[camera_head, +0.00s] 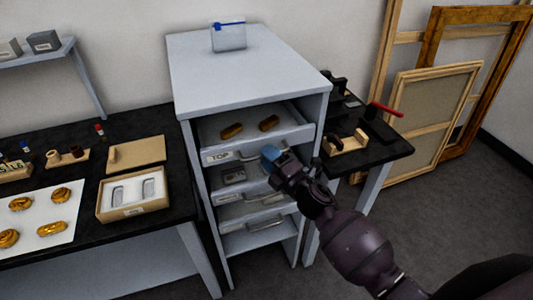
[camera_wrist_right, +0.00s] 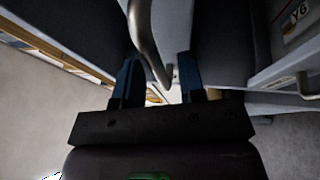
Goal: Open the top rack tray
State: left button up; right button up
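The grey rack (camera_head: 245,75) stands in the middle of the head view. How far the tray sits out is hard to tell. My right gripper (camera_head: 272,158) is at the tray's front, by the handle's right part, and hides some of it. In the right wrist view, the fingers (camera_wrist_right: 160,85) are apart, with a curved metal handle (camera_wrist_right: 143,35) reaching between them; I see gaps beside it. My left gripper is not in view.
Lower trays (camera_head: 262,225) with handles sit under the top one. The left bench holds an open carton (camera_head: 103,207) and pastry-like pieces on a white sheet (camera_head: 72,226). A black side table (camera_head: 385,153) and leaning frames (camera_head: 430,120) are at right.

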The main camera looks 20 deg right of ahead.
jog(key=shift+w+a+r, duration=0.15)
jog(key=shift+w+a, duration=0.1)
jog(key=shift+w, duration=0.3)
grip_shut()
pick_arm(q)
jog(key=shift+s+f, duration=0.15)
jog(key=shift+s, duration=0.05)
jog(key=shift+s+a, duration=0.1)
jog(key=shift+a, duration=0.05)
pick_arm(e)
jog(key=shift+s, duration=0.15)
